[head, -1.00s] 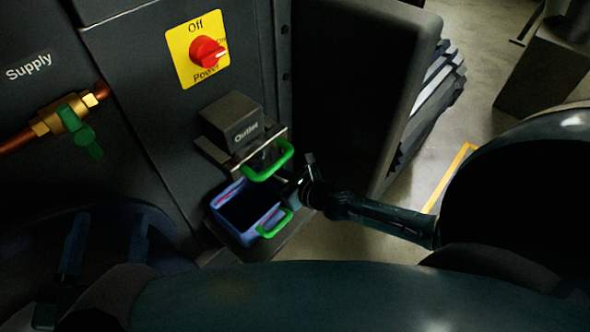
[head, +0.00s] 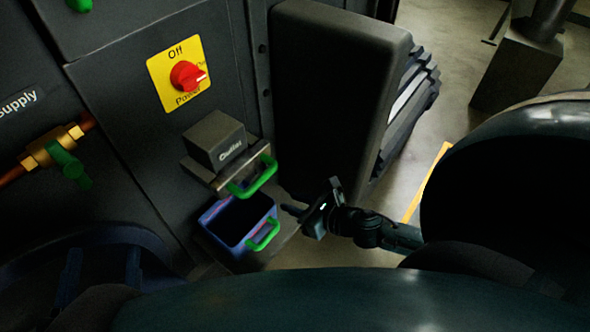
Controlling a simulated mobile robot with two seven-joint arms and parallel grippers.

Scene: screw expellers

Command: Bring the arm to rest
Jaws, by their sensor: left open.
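My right gripper (head: 293,210) is just right of the blue bin (head: 226,221) with a green handle, apart from it. I see no object in its jaws, but its angle hides how wide they stand. My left gripper (head: 102,270) is at the lower left in deep shadow. Its two dark fingers stand apart with nothing visible between them. The blue bin sits below the outlet block (head: 217,140) and looks dark inside.
A metal drawer with a green handle (head: 253,177) is under the outlet. A red power switch (head: 187,75) and a green supply valve (head: 68,163) are on the dark machine. A large dark box (head: 335,100) stands behind my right gripper. Open floor is at the right.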

